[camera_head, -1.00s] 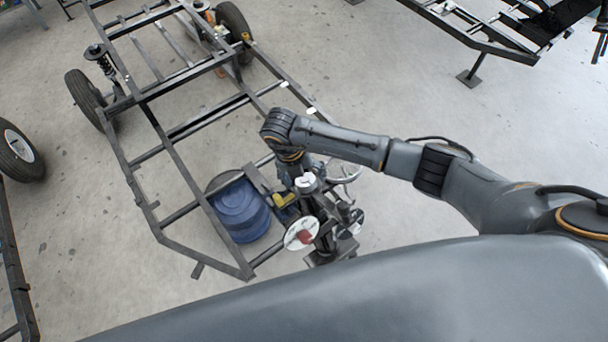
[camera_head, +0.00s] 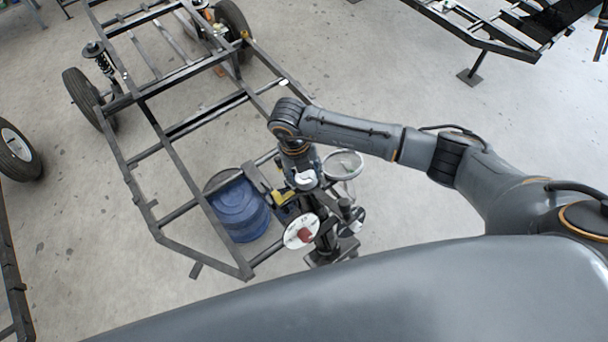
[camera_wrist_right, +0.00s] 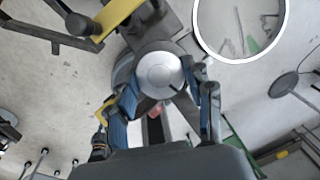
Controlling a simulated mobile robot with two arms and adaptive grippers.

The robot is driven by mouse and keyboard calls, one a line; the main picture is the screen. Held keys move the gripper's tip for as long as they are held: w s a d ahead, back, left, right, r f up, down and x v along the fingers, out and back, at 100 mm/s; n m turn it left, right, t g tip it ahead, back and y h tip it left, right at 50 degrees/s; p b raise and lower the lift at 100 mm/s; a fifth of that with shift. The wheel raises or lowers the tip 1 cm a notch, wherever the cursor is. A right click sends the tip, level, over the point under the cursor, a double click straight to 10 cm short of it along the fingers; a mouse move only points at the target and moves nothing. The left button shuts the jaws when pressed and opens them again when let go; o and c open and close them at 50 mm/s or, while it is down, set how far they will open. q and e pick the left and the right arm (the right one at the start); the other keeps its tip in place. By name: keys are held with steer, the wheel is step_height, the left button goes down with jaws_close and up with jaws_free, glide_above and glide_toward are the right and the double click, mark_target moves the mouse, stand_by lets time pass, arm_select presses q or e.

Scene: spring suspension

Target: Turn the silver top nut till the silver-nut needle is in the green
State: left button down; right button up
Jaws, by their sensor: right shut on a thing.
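The silver top nut (camera_wrist_right: 160,70) shows as a bright round cap in the right wrist view. My right gripper (camera_wrist_right: 165,79) has its two fingers on opposite sides of it and is shut on it. In the head view my right gripper (camera_head: 299,178) points down over the stand at the frame's near corner, and it hides the nut there. A white dial with a red centre (camera_head: 301,232) faces up just below the gripper. A second round dial (camera_head: 343,165) stands to the right. Needles and green zones are too small to read. My left gripper is not in view.
A blue drum (camera_head: 240,211) stands left of the gripper, inside the dark metal frame (camera_head: 178,160). Yellow parts (camera_head: 281,196) lie close beside the gripper. A wheel (camera_head: 84,98) is at the far left. Clear floor lies to the right of the stand.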

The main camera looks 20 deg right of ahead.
steer(key=n+b, duration=0.1)
steer(key=n+y+b, duration=0.1)
steer(key=n+b, duration=0.1)
steer(key=b, duration=0.1)
steer(key=shift+w+d+f+n, duration=0.15)
steer(key=shift+f+n, duration=0.1)
steer(key=shift+n, duration=0.15)
steer(key=shift+r+n+g+y+b, duration=0.15)
steer(key=shift+n+y+b, duration=0.15)
steer(key=shift+n+b, duration=0.4)
steer(key=shift+r+n+g+y+b, duration=0.15)
steer(key=shift+n+y+b, duration=0.15)
steer(key=shift+n+b, duration=0.4)
steer(key=o, duration=1.2)
steer(key=shift+r, duration=0.15)
steer(key=r, duration=0.7)
steer(key=w+r, duration=0.1)
steer(key=r, duration=0.3)
steer(key=shift+d+r, duration=0.3)
steer(key=shift+d, duration=0.05)
